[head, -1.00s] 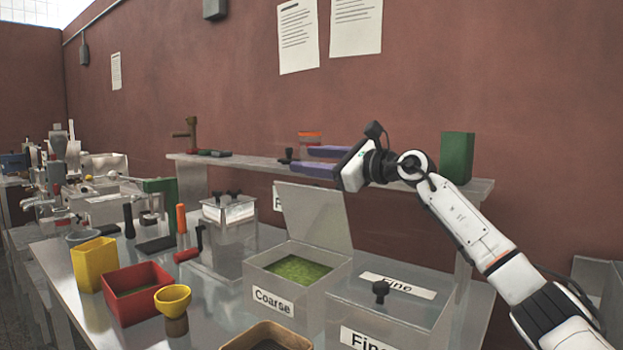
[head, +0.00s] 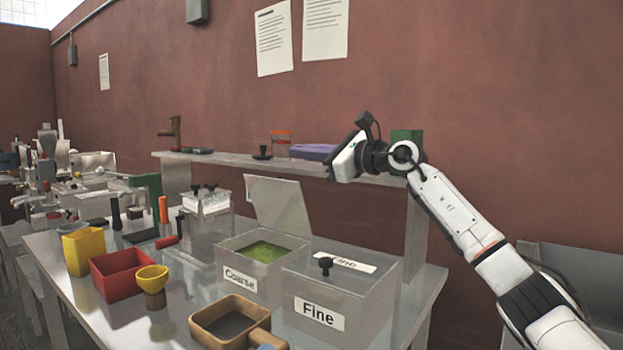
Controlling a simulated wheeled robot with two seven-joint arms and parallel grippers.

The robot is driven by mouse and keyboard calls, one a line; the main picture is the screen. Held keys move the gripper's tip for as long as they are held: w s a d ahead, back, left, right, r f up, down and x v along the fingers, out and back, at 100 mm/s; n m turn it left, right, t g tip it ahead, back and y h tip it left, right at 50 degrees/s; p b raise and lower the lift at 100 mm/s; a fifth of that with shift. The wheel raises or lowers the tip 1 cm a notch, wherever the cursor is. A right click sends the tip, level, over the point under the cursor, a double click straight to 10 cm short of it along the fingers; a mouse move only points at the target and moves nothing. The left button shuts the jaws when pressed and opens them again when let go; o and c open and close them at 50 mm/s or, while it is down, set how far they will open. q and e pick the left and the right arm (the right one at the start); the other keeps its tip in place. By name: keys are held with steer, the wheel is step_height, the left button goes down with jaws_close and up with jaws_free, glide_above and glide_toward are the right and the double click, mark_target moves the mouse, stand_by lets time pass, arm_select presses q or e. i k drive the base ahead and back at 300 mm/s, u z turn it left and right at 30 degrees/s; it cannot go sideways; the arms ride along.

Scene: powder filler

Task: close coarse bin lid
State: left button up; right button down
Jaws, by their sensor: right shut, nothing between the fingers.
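The coarse bin (head: 240,283) is a grey metal box labelled "Coarse", with green powder (head: 264,251) showing inside. Its lid (head: 279,206) stands open, tilted up from the back edge. My left gripper is out of view.
The closed fine bin (head: 350,292) with a black knob stands right of the coarse bin. A wooden tray (head: 205,330), yellow cup (head: 153,278), red box (head: 121,280) and yellow box (head: 83,252) stand in front and left. A shelf (head: 230,160) runs behind.

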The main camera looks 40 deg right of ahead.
mark_target(278, 202)
steer(key=z, duration=0.6)
steer(key=k, duration=0.3)
steer(key=z, duration=0.3)
